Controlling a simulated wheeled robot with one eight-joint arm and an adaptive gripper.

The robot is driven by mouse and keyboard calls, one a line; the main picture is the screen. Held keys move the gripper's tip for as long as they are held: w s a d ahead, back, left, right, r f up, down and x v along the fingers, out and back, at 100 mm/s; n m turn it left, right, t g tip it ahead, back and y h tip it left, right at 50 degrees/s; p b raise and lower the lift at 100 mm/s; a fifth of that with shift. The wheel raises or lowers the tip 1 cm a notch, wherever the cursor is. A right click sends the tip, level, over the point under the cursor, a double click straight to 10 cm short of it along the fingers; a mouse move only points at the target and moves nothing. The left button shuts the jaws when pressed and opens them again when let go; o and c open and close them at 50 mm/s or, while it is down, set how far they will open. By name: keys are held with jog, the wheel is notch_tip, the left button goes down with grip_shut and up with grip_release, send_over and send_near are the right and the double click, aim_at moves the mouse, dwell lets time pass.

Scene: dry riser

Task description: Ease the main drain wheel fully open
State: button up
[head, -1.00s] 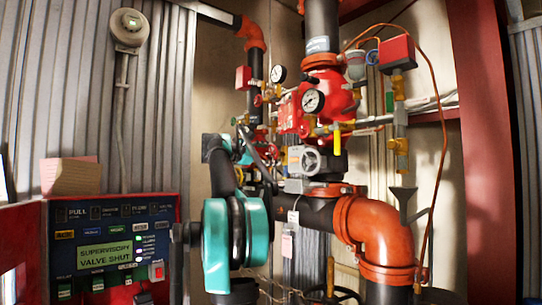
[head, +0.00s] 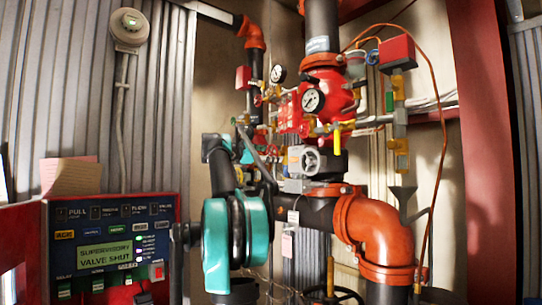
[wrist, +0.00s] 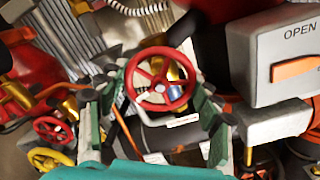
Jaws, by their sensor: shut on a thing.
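In the wrist view a red handwheel (wrist: 160,80) with spokes and a brass hub sits between the fingers of my gripper (wrist: 163,90). The green-padded fingers are on its left and right sides, shut on its rim. I take it as the main drain wheel. In the head view my teal and black arm reaches in at the centre. My gripper (head: 255,150) there is small and partly hidden behind the arm, and I cannot make out the red wheel.
A grey box marked OPEN (wrist: 290,55), with an orange pointer, is close on the right. Smaller red (wrist: 53,130) and yellow (wrist: 48,158) handwheels lie lower left. Gauges and red pipework crowd the riser. The alarm panel (head: 110,250) reads SUPERVISORY VALVE SHUT.

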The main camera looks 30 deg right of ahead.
jog(key=o, duration=1.2)
jog(key=shift+c, duration=0.2)
jog(key=s+a, duration=0.1)
jog(key=a, duration=1.1)
jog(key=shift+f, duration=0.1)
